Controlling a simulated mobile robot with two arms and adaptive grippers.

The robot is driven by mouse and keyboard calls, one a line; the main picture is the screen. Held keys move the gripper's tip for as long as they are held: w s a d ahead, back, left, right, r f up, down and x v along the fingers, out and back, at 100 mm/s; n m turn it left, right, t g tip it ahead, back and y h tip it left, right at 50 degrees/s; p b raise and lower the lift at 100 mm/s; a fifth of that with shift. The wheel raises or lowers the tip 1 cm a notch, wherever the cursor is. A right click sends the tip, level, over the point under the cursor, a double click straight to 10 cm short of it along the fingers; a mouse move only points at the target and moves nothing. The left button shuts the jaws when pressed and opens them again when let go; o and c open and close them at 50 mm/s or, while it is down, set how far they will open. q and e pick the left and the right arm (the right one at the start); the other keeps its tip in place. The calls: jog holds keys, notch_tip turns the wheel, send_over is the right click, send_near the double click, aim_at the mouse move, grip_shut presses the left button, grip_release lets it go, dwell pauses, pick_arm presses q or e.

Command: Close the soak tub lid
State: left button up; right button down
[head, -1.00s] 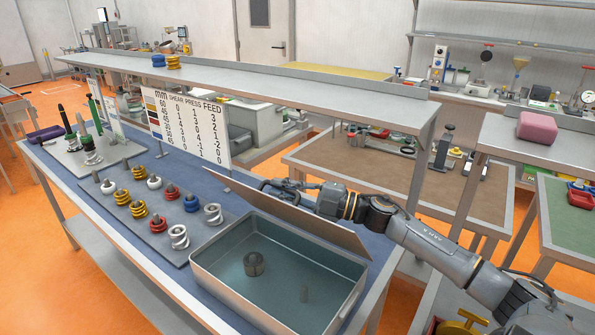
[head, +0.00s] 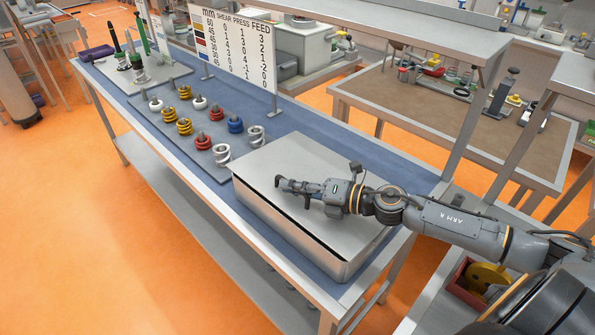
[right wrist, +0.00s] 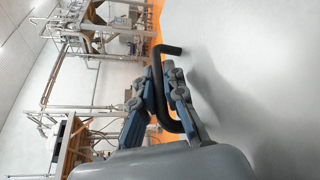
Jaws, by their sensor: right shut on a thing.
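The soak tub (head: 300,240) is a grey metal box at the near right end of the blue-topped bench. Its flat grey lid (head: 310,160) lies over the opening, almost level, and hides the inside. A thin dark line shows along the lid's near left edge; I cannot tell if it is fully seated. My right gripper (head: 285,186) is over the lid's near edge. In the right wrist view, the gripper (right wrist: 162,85) is shut on the dark bent lid handle (right wrist: 171,51), beside the pale lid surface (right wrist: 240,70). My left gripper is not in view.
A raised grey shelf (head: 400,30) runs behind the bench.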

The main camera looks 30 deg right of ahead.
jog(key=shift+a+f+n, duration=0.15)
jog(key=shift+f+n, duration=0.35)
jog(key=shift+f, duration=0.5)
jog(key=shift+s+f, duration=0.1)
jog(key=c, duration=1.7)
grip_release()
jog(key=shift+v, duration=5.95)
jog(key=shift+a+r, duration=0.1)
jog(key=shift+r, duration=0.2)
